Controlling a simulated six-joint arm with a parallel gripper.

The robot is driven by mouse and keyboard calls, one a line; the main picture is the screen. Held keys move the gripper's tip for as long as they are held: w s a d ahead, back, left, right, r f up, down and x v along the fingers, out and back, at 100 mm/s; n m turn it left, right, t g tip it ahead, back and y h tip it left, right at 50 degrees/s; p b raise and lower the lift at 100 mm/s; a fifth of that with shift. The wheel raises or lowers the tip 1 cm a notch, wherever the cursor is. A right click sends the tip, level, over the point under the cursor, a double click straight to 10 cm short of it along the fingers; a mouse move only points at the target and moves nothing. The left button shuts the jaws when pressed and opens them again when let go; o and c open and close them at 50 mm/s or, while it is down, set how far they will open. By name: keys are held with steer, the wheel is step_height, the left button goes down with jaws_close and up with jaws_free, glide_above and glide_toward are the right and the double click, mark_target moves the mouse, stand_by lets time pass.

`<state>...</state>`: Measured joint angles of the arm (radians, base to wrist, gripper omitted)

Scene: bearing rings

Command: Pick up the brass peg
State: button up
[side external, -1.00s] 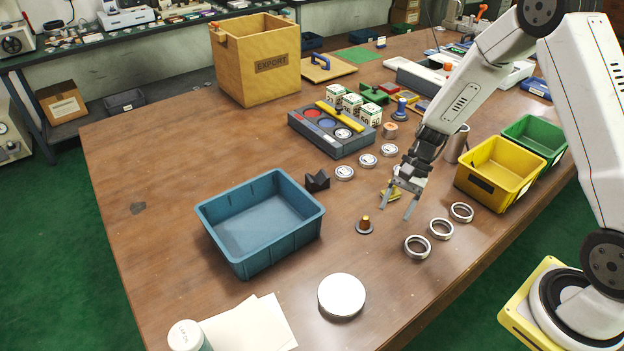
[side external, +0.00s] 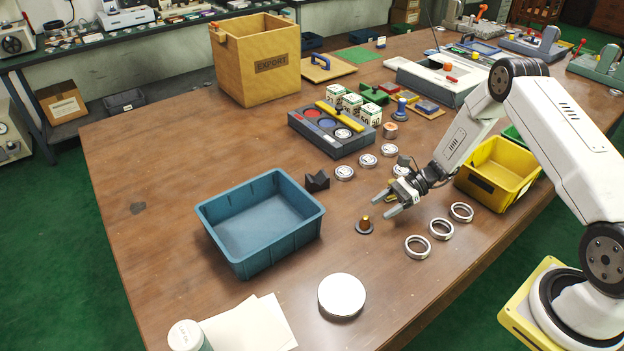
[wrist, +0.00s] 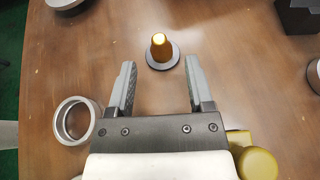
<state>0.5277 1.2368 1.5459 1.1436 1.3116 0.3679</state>
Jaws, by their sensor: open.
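The brass peg (side external: 365,223) stands upright on a dark round base on the brown table, between the blue bin and the row of rings. In the wrist view the peg (wrist: 160,47) stands just beyond my fingertips, roughly in line with the gap between them. My gripper (side external: 382,204) is low over the table, to the right of the peg, with its fingers pointing left toward it. My gripper (wrist: 160,65) is open and empty, and its fingers do not touch the peg.
Three silver bearing rings (side external: 441,229) lie in a row right of the peg. A blue bin (side external: 309,233) is to the left, with a black V-block (side external: 317,181) beside it. A yellow bin (side external: 484,190) is behind my gripper. A white disc (side external: 342,294) lies in front.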

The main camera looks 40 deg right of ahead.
mark_target(359, 229)
steer(key=shift+x, duration=3.95)
jaws_close()
